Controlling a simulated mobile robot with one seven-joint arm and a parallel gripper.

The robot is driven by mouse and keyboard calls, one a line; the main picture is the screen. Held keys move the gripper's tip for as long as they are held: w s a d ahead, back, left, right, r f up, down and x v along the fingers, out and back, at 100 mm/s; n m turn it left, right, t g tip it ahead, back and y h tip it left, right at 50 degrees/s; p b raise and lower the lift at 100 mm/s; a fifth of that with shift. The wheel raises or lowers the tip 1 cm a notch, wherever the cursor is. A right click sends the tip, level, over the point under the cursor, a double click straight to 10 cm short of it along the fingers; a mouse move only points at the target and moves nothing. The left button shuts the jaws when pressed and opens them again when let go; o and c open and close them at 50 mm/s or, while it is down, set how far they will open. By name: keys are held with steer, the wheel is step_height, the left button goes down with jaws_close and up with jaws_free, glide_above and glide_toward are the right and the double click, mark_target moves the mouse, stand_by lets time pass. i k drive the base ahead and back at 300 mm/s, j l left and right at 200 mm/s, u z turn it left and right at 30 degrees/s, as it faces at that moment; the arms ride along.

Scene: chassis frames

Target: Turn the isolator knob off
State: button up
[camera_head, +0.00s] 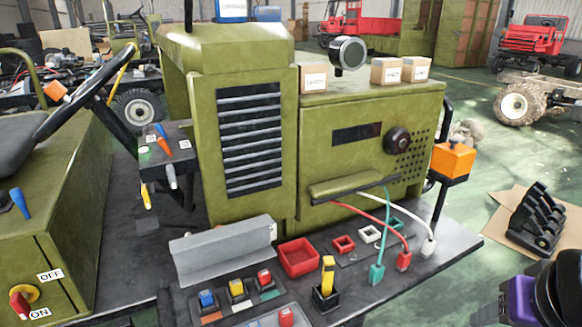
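The isolator knob (19,304) is red and sits on a yellow round plate (31,292) at the lower left, on the side of a green housing. Its handle is tilted, with its lower end towards the ON label (40,313). The OFF label (50,275) is above and to the right of it. The knob is close to the left picture edge. My gripper does not show. A purple and black part at the lower right edge looks like my arm, far across from the knob, with no fingertips visible.
A black steering wheel and column (85,92) rise above the housing. A dark deck (120,265) lies right of the knob. Further right are a switch panel (238,292), a red tray (299,258), coloured cables and an orange box (452,160). Nothing blocks the view of the knob.

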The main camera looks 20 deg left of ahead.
mark_target(18, 301)
steer(key=u, duration=2.55)
